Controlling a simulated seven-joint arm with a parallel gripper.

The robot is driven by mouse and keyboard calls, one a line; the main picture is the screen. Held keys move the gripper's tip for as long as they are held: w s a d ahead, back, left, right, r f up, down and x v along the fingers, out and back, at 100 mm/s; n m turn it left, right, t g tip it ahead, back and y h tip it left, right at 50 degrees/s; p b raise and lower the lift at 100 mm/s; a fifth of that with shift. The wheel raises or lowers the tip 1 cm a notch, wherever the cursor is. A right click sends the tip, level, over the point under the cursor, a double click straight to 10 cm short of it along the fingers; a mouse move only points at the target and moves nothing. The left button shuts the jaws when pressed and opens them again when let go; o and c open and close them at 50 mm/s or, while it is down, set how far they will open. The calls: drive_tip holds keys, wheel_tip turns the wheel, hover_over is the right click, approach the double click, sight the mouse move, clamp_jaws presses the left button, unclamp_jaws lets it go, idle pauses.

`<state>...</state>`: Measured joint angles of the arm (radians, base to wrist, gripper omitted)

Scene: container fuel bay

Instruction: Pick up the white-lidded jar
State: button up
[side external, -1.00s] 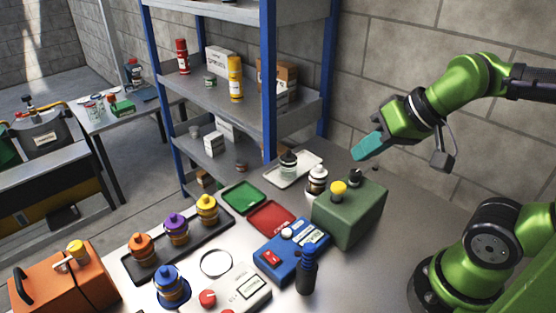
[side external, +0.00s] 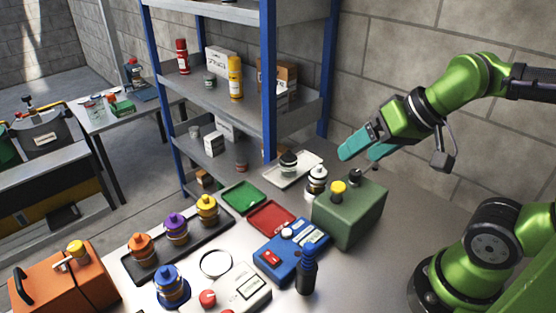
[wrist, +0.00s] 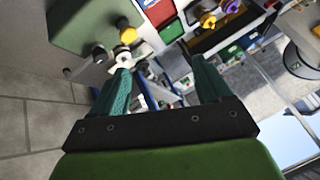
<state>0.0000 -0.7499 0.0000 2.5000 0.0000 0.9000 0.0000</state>
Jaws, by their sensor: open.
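The white-lidded jar (side external: 317,179) stands upright on the bench, just behind the left corner of the green box (side external: 345,218). It has a pale lid and a dark band on its body. My gripper (side external: 359,156) is open and empty, above and to the right of the jar, with clear space between them. In the wrist view, the teal fingers of my gripper (wrist: 161,65) are spread. A round white top, which looks like the jar's lid (wrist: 123,59), shows near the left fingertip.
The green box carries a yellow knob (side external: 338,188) and a black knob. A dark-topped jar (side external: 288,160) sits on a white tray (side external: 309,166) behind. Red (side external: 270,217) and green (side external: 243,198) trays lie left. A blue shelf post (side external: 268,80) rises behind the bench.

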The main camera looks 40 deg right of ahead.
drive_tip(key=n+g+h, duration=0.1)
drive_tip(key=g+h, duration=0.1)
drive_tip(key=g, duration=0.5)
hover_over(320, 165)
wheel_tip(320, 165, down, 4)
wheel_tip(320, 165, down, 12)
drive_tip(key=shift+a+r, duration=0.1)
drive_tip(key=shift+r, duration=0.1)
drive_tip(key=shift+f, duration=2.8)
drive_tip(key=c, duration=1.1)
